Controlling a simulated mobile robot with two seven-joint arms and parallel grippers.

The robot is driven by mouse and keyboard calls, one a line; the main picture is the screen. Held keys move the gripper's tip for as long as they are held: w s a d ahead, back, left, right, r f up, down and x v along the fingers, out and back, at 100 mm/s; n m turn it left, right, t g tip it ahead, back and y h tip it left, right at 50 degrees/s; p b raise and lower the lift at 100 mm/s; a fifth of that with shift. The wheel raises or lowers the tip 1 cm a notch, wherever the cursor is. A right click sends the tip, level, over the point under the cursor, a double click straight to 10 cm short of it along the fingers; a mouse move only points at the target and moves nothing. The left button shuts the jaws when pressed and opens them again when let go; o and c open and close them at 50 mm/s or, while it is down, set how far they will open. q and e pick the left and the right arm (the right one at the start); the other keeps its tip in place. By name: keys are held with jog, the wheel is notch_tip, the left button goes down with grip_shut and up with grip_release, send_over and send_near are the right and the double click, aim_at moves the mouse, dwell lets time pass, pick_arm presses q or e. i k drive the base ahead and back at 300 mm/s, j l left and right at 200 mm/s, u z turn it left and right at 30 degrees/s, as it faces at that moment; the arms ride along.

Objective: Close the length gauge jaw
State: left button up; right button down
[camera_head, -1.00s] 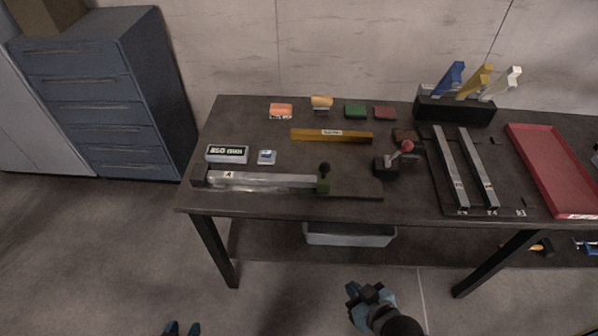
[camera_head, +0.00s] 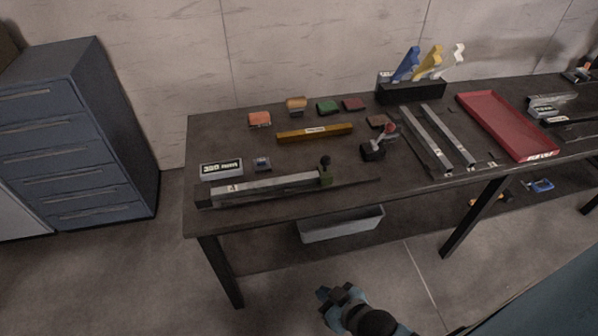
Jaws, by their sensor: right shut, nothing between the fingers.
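The length gauge (camera_head: 206,193) lies along the table's front left edge, with a grey metal bar (camera_head: 265,185) marked with a small label on its rail. A display box (camera_head: 221,169) with a number in mm stands behind the gauge. My right gripper (camera_head: 338,294) is shut and empty, low in front of the table, apart from the gauge. My left gripper is out of view.
A red-knobbed lever device (camera_head: 375,150) stands right of the jaw. A yellow bar (camera_head: 314,134) and several small coloured blocks lie behind. Two metal bars (camera_head: 448,135), a red tray (camera_head: 507,125) and a black rack (camera_head: 411,91) are further right. A grey bin (camera_head: 341,225) sits below the tabletop.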

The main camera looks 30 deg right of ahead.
aim_at(325, 174)
jog(key=j, duration=2)
jog(key=i, duration=0.1)
